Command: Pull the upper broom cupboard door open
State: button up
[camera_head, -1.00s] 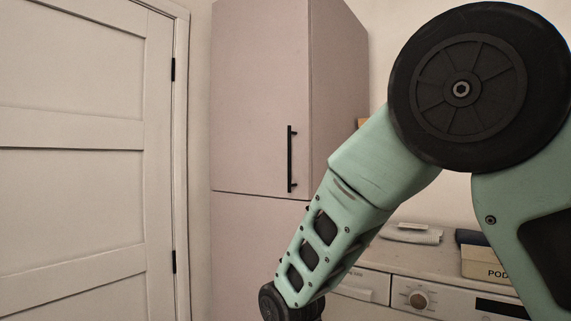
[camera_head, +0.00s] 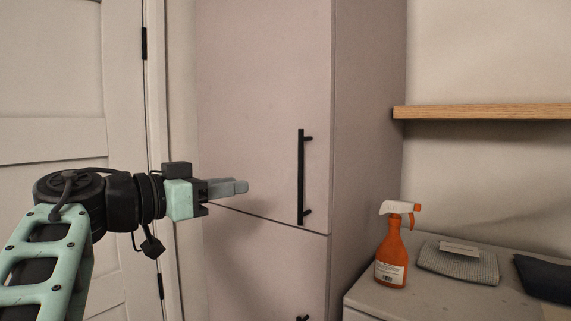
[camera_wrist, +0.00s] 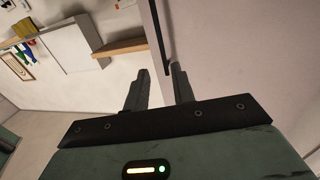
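The upper broom cupboard door (camera_head: 250,90) is a tall pale pinkish panel and looks closed, flush above the lower door (camera_head: 260,265). Its black vertical bar handle (camera_head: 301,178) is near the door's right edge. My gripper (camera_head: 245,187) is left of the handle in the head view, fingers pointing right, apart from the handle in the picture. In the wrist view my gripper (camera_wrist: 160,85) shows two fingers spread with an empty gap between them. The handle (camera_wrist: 158,40) shows there just beyond the fingertips, its end near the right finger.
An orange spray bottle (camera_head: 392,250) and a folded grey cloth (camera_head: 458,262) are on the counter (camera_head: 415,300) at right. A wooden shelf (camera_head: 480,112) is on the wall above. A white panelled door (camera_head: 50,80) is at left. The lower door's handle top (camera_head: 302,318) just shows.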

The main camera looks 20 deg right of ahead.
aim_at(299, 173)
jog(key=p+x, duration=0.8)
jog(key=x, duration=0.9)
jog(key=shift+r, duration=0.35)
jog(key=shift+w, duration=0.1)
jog(key=shift+a, duration=0.1)
grip_shut()
